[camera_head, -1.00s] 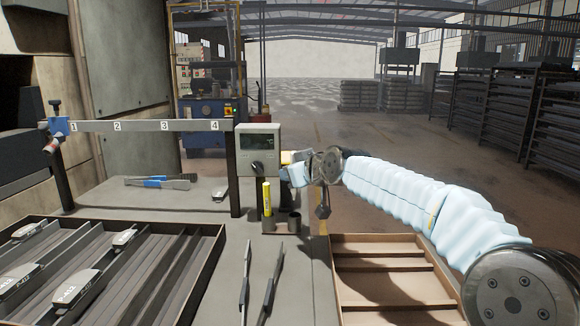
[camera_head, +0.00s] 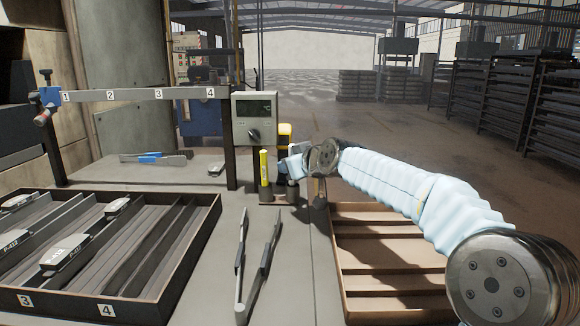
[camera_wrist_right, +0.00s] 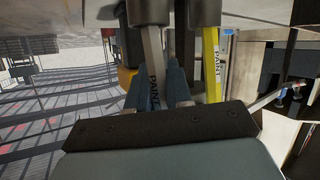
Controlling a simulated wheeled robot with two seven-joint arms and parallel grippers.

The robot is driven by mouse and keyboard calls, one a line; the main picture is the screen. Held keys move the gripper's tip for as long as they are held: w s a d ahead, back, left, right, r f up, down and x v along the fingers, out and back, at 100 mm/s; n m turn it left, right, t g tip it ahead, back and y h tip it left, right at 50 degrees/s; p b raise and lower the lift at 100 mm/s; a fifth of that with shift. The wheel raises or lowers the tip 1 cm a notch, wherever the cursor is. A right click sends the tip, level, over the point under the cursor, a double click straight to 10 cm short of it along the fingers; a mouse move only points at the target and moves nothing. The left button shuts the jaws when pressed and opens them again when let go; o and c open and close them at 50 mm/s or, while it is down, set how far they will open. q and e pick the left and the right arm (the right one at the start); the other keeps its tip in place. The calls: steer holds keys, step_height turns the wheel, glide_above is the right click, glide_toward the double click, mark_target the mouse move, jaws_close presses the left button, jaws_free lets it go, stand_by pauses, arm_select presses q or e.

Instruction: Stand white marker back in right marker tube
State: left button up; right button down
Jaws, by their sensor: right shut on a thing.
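The white marker (camera_wrist_right: 152,66), lettered PAINT, is held between the dark blue fingers of my right gripper (camera_wrist_right: 160,88) in the right wrist view. That view is upside down, and the marker's lower end meets the mouth of the right marker tube (camera_wrist_right: 150,12) and appears to be inside it. The yellow marker (camera_wrist_right: 212,66) stands in the other tube (camera_wrist_right: 212,12). In the head view, my right gripper (camera_head: 291,165) is just above the right tube (camera_head: 292,191), beside the yellow marker (camera_head: 265,168); the white marker is hard to make out there. My left gripper is out of view.
A grey meter box (camera_head: 255,118) stands right behind the tubes. Long tongs (camera_head: 265,262) lie on the bench in front.

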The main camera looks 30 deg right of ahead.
steer(key=c, duration=1)
jaws_free()
steer(key=shift+o, duration=0.2)
steer(key=shift+s, duration=0.1)
steer(key=b+v, duration=0.1)
steer(key=v, duration=1.2)
steer(key=shift+s, duration=0.35)
